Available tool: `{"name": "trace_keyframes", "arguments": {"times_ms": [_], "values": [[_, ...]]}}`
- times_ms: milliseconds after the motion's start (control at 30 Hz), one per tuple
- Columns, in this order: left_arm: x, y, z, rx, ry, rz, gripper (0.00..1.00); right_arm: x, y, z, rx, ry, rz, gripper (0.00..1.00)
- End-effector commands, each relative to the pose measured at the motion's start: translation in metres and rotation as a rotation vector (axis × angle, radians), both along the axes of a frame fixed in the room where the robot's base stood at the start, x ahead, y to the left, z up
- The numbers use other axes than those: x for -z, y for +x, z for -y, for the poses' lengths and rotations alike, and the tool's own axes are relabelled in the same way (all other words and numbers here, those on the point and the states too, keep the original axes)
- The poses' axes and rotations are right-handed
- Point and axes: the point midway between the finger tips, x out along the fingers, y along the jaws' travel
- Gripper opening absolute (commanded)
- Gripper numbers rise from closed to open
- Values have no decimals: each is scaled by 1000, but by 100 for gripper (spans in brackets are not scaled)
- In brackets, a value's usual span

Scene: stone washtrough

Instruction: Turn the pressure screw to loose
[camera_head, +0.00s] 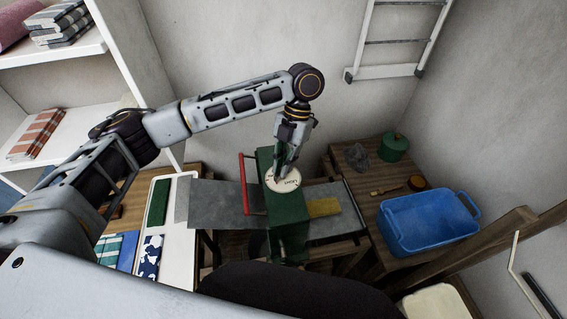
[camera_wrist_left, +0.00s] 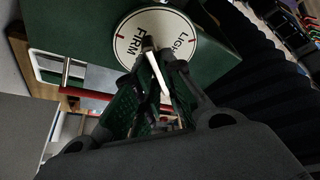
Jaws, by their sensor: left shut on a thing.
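The green press (camera_head: 287,240) stands in the middle of the head view. On its top is a round white dial (camera_head: 283,181) with dark lettering. In the left wrist view the dial (camera_wrist_left: 150,20) reads FIRM and LIGHT, with red marks at its edge. My left gripper (camera_head: 281,165) points down at the dial and is shut on the pressure screw at its middle. In the wrist view my fingers (camera_wrist_left: 160,62) meet at a pale pointer (camera_wrist_left: 158,74), and they hide most of the screw. My right gripper is not in view.
A red handle (camera_head: 245,185) rises at the press's left. Grey sheet (camera_head: 215,200) lies to the left. A white tray with folded cloths (camera_head: 180,215) is further left. A blue tub (camera_head: 430,222) and green pot (camera_head: 393,147) stand on the right table. Shelves are upper left.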

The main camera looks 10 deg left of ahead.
Motion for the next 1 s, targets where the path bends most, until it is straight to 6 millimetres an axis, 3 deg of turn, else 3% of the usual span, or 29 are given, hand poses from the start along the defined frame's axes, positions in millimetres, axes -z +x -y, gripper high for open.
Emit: {"name": "trace_keyframes", "arguments": {"times_ms": [600,1000], "values": [[-2,0,3,529,0,5,0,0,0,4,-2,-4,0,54],[-1,-1,3,672,-1,4,0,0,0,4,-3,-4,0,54]]}}
